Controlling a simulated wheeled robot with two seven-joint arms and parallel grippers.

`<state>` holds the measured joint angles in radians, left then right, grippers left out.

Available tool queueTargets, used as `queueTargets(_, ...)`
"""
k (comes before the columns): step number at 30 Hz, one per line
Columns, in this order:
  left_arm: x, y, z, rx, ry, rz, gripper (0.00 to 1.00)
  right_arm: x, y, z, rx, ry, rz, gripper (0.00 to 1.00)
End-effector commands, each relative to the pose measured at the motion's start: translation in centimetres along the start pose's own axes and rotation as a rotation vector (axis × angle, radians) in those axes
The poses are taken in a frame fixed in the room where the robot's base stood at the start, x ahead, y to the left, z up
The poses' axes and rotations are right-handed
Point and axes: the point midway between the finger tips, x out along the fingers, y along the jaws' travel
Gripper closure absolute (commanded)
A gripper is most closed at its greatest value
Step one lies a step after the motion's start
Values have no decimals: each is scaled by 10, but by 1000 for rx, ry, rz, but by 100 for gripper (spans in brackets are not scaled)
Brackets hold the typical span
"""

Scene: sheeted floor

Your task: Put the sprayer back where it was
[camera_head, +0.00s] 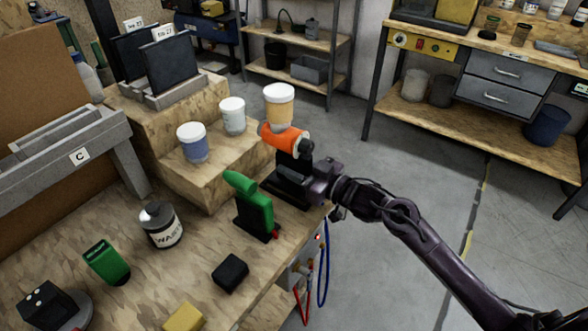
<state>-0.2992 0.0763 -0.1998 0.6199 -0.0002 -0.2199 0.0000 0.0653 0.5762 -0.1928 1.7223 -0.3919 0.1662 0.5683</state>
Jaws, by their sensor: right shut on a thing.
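An orange sprayer (284,136) with a tan, white-lidded cup (279,103) on top is upright at the table's right edge. My right gripper (297,158) is shut on its dark lower part, reaching in from the right. A black stand (285,192) is just below the sprayer; the gripper hides where they meet, so I cannot tell whether they touch. A green sprayer (250,203) without a cup sits in a second black stand (257,226), nearer and to the left. My left gripper is not in view.
On the wooden step left of the orange sprayer stand a blue white-lidded cup (194,145) and a white cup (232,117). A waste jar (161,225), black block (230,272) and green item (106,261) are on the table (200,255). Hoses hang at its right edge.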

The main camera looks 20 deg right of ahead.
Motion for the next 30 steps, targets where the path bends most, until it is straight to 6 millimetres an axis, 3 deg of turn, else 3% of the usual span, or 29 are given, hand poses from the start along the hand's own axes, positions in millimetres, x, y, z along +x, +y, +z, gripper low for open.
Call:
queueTargets(14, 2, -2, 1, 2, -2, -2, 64, 0, 0, 11, -4, 8, 0, 76)
queueTargets(15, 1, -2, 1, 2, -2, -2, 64, 0, 0, 14, -1, 0, -1, 63)
queueTargets(19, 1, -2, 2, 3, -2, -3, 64, 0, 0, 14, -1, 0, 0, 46)
queueTargets(30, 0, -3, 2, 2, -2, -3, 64, -3, 0, 11, -1, -2, 0, 46)
